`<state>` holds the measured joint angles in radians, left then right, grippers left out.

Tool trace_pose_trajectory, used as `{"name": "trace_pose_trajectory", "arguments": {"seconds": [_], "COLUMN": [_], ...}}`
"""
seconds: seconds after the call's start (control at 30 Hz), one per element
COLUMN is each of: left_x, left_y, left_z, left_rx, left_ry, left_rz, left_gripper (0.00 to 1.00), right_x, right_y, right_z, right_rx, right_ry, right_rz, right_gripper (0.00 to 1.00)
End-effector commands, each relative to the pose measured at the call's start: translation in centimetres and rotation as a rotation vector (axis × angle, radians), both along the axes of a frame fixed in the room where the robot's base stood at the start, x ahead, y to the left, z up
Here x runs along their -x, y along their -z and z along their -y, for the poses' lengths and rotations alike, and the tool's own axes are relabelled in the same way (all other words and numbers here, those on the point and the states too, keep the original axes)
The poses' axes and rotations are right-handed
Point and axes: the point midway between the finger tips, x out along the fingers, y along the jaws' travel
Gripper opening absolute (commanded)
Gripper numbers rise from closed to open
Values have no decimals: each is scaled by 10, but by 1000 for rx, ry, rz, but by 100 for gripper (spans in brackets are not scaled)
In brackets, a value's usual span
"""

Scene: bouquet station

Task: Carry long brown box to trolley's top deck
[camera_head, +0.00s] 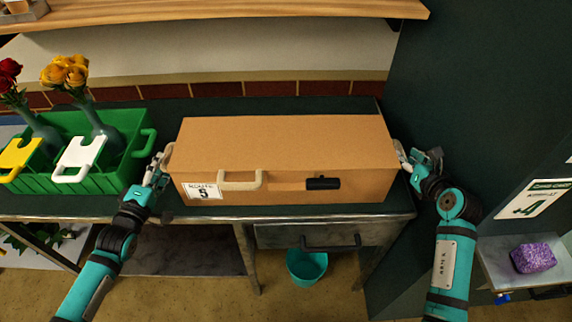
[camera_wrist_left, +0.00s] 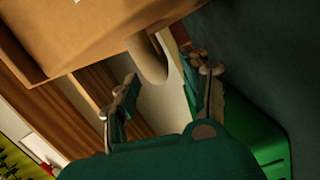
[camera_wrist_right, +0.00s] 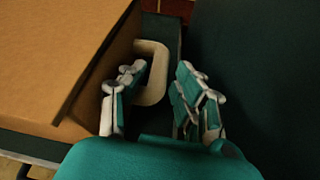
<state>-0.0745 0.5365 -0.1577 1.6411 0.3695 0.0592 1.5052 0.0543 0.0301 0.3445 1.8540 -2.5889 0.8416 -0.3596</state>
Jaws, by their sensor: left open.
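The long brown box (camera_head: 285,150) sits on the dark worktop, with a "Route 5" label, a beige front handle (camera_head: 241,180) and a black front piece (camera_head: 323,183). Each end has a pale loop handle. My left gripper (camera_head: 160,172) is at the left end; in the left wrist view its open fingers (camera_wrist_left: 160,95) flank the left end handle (camera_wrist_left: 148,60). My right gripper (camera_head: 412,160) is at the right end; in the right wrist view its fingers (camera_wrist_right: 158,90) stand apart near the right end handle (camera_wrist_right: 152,72). I cannot make out a trolley for certain.
A green crate (camera_head: 140,168) with flower vases and tags stands left of the box. A wooden shelf (camera_head: 230,14) hangs above. At lower right, a small grey surface (camera_head: 495,262) holds a purple block (camera_head: 533,258). A teal bucket (camera_head: 307,266) is under the worktop.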

Motion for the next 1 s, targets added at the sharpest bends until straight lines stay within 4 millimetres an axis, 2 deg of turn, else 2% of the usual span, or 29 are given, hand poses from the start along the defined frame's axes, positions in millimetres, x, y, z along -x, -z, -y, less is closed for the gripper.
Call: {"name": "trace_pose_trajectory", "arguments": {"seconds": [0.1, 0.3, 0.67, 0.9, 1.0], "left_x": [-20, -37, -40, -40, -40], "left_y": [-1, 1, 1, 1, 1], "left_z": [4, 7, 8, 8, 7], "left_rx": [1, 1, 1, 0, 0], "left_ry": [-1, 0, 0, 0, 0], "left_rz": [2, 1, 0, 0, 0], "left_gripper": [48, 48, 48, 18, 5], "right_x": [-18, -34, -38, -37, -37], "right_y": [7, 14, 15, 15, 15], "right_z": [-2, -4, -4, -4, -4], "right_rx": [-2, -1, 0, 0, 0], "right_ry": [0, -1, 0, 0, 0], "right_rz": [-1, 0, 0, -1, -1], "right_gripper": [32, 32, 32, 2, 0]}}
